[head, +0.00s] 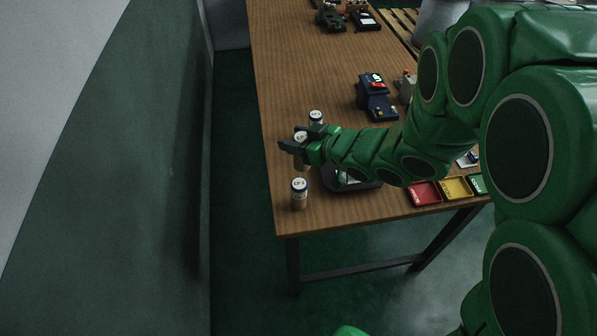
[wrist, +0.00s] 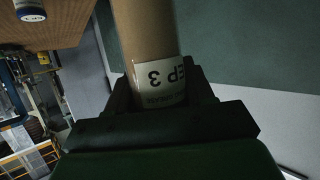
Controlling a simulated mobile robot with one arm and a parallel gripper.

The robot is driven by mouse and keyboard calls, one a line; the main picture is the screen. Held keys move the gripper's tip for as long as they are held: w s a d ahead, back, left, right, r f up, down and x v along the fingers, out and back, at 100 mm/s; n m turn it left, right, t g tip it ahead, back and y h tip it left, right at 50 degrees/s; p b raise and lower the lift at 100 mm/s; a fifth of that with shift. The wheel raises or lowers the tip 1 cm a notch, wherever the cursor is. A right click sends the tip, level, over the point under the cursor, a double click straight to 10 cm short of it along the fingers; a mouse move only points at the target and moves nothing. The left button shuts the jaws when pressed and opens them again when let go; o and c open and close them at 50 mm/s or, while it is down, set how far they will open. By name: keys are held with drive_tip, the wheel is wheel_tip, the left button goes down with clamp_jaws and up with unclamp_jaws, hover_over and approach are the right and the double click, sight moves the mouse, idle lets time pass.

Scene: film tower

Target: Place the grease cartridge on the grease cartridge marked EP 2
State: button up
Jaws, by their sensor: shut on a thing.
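My gripper (head: 292,146) is shut on a tan grease cartridge (wrist: 145,35). Its white label reads EP 3, upside down in the wrist view. In the head view the held cartridge (head: 300,138) shows its white top between the fingers, near the table's left edge. Another cartridge (head: 299,196) stands upright nearer the front left corner; its top label starts with EP and the digit is small, perhaps 2. A third cartridge (head: 316,117) stands just behind my gripper, its lower part hidden. One standing cartridge (wrist: 29,10) shows at the top left of the wrist view.
The wooden table (head: 300,55) carries a dark blue device (head: 375,98) behind my arm. Red (head: 424,193), yellow (head: 455,188) and green (head: 478,183) trays lie at the front right. A dark object (head: 350,180) is partly under my arm. The table's left strip farther back is clear.

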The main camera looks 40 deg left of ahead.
sight(299, 161)
drive_tip(key=s+d+r+n+g+h, duration=0.2)
drive_tip(key=s+d+r+n+g, duration=0.55)
drive_tip(key=s+d, duration=0.45)
drive_tip(key=shift+g, duration=0.55)
drive_tip(key=shift+w+a+f, duration=1.45)
drive_tip(key=shift+a+f, duration=0.4)
drive_tip(key=shift+f, duration=0.15)
drive_tip(key=shift+w+a+f, duration=1.45)
drive_tip(key=shift+a+f, duration=0.4)
drive_tip(key=shift+f, duration=0.2)
drive_tip(key=shift+w+a+f, duration=1.45)
drive_tip(key=shift+a+f, duration=0.4)
drive_tip(key=shift+f, duration=0.15)
drive_tip(key=shift+f, duration=0.15)
drive_tip(key=o, duration=1.1)
